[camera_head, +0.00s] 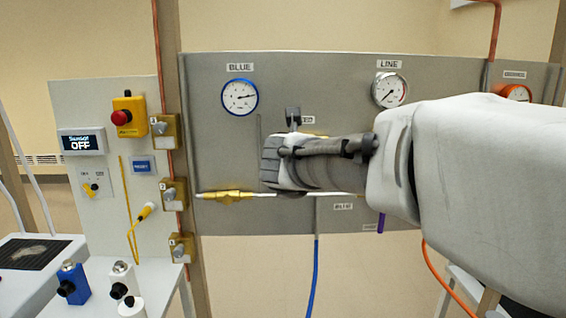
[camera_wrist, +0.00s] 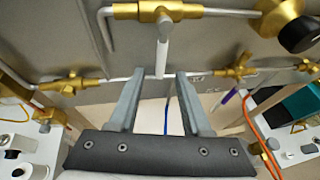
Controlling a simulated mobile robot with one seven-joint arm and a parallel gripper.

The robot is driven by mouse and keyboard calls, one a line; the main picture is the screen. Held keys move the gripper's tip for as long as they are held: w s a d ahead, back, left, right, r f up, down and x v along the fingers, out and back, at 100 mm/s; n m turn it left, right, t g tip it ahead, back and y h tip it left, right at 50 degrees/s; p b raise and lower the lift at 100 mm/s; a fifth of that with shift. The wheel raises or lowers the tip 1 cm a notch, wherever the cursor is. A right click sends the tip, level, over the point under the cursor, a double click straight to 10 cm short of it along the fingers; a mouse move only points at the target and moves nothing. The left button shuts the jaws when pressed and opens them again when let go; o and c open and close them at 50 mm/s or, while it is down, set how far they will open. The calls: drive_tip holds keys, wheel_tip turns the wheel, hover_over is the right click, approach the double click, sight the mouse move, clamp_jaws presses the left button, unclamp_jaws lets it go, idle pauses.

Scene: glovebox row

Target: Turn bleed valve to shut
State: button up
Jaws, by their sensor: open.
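In the wrist view a brass valve (camera_wrist: 150,11) sits on a pipe at the top, with a pale lever (camera_wrist: 163,45) hanging straight down from it. My gripper (camera_wrist: 160,76) is open and empty; the lever lies above and between its fingertips in the picture, and I see no contact. In the head view my gripper (camera_head: 293,115) is in front of the grey panel. It covers most of a label ending in "ED" (camera_head: 308,119) and most of the brass fitting (camera_head: 314,133) below it, so I cannot read the full name.
The panel carries a BLUE gauge (camera_head: 239,97), a LINE gauge (camera_head: 389,90) and an orange gauge (camera_head: 516,93). A brass valve (camera_head: 229,196) sits on the lower pipe at left. In the wrist view a black knob (camera_wrist: 298,35) stands out at upper right, and another brass valve (camera_wrist: 236,70) below it.

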drive_tip(key=p+v, duration=0.2)
drive_tip(key=v, duration=0.8)
drive_tip(key=shift+s, duration=0.4)
drive_tip(key=shift+r, duration=0.15)
wheel_tip(320, 180, up, 6)
drive_tip(key=a+n+t+y+p, duration=0.25)
drive_tip(key=n+y, duration=0.25)
drive_tip(key=n, duration=0.8)
drive_tip(key=s+f+n+g+y, duration=0.25)
drive_tip(key=s+n, duration=0.25)
drive_tip(key=n, duration=0.5)
drive_tip(key=s+d+f+n+g+h+p, duration=0.3)
drive_tip(key=s+d+f+n+g+h, duration=0.2)
drive_tip(key=s+d+f+n, duration=0.7)
wheel_tip(320, 180, down, 2)
drive_tip(key=s+n+g, duration=0.2)
drive_tip(key=s+n, duration=0.1)
drive_tip(key=shift+f+g, duration=0.25)
drive_tip(key=shift+g, duration=0.05)
drive_tip(key=shift+d, duration=0.25)
